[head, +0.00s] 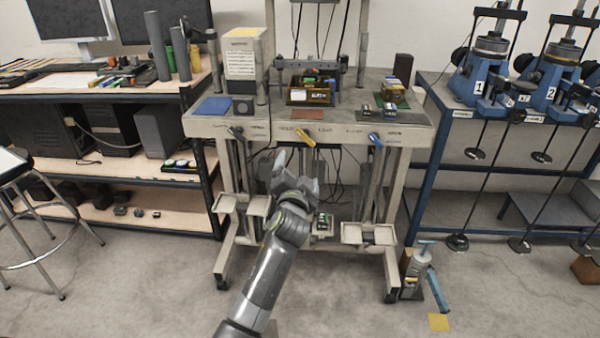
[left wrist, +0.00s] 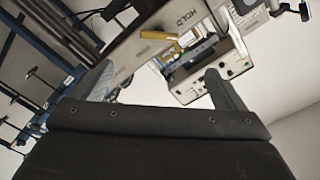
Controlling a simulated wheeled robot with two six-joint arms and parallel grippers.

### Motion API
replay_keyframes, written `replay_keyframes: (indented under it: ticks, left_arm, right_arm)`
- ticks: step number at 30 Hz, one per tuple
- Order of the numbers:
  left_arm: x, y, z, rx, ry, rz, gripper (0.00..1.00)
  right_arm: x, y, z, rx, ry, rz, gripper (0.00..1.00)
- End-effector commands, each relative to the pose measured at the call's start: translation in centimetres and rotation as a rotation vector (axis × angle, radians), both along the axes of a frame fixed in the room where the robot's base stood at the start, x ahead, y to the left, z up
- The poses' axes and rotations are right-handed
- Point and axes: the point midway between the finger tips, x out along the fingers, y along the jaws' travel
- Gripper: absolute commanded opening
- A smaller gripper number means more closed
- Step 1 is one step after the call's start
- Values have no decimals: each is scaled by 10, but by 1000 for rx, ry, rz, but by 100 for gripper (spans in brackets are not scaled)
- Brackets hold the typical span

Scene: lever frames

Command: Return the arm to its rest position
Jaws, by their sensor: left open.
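My left arm (head: 268,275) reaches up from the bottom of the head view toward the front of the grey workbench. My left gripper (head: 293,163) is open, with nothing seen between its fingers. In the head view it overlaps the space under the bench top, below the yellow lever (head: 305,137); the exact gap is hard to tell. A dark lever (head: 237,133) is to the left and a blue lever (head: 376,139) to the right. In the left wrist view the open fingers (left wrist: 162,85) frame a tilted view of the bench, with a yellow handle (left wrist: 158,36). My right gripper is not in view.
The workbench top (head: 350,112) carries small boxes and a blue mat (head: 213,106). Shelves with monitors stand at left, a blue-framed table (head: 432,150) at right. The floor in front is mostly clear.

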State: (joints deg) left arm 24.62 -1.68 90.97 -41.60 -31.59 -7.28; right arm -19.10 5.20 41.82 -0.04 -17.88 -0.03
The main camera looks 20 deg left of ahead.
Motion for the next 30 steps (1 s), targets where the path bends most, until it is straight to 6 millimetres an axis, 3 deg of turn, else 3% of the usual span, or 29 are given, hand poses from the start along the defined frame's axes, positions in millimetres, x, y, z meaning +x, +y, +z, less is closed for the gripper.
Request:
replay_keyframes:
  ticks: [11, 17, 20, 23, 26, 30]
  left_arm:
    - [0, 0, 0, 0, 1, -1, 93]
    - [0, 1, -8, -5, 17, -2, 93]
    - [-4, 4, -41, -26, 80, -10, 93]
    - [-17, 10, -100, -69, 190, -22, 93]
    - [-42, 17, -172, -130, 323, -27, 93]
    - [-96, 29, -266, -227, 500, -12, 93]
  right_arm:
    - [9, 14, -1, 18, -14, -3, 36]
    - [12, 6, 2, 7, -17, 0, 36]
    - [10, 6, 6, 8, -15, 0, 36]
    - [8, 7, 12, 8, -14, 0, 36]
    - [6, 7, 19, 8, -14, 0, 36]
    - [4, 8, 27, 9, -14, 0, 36]
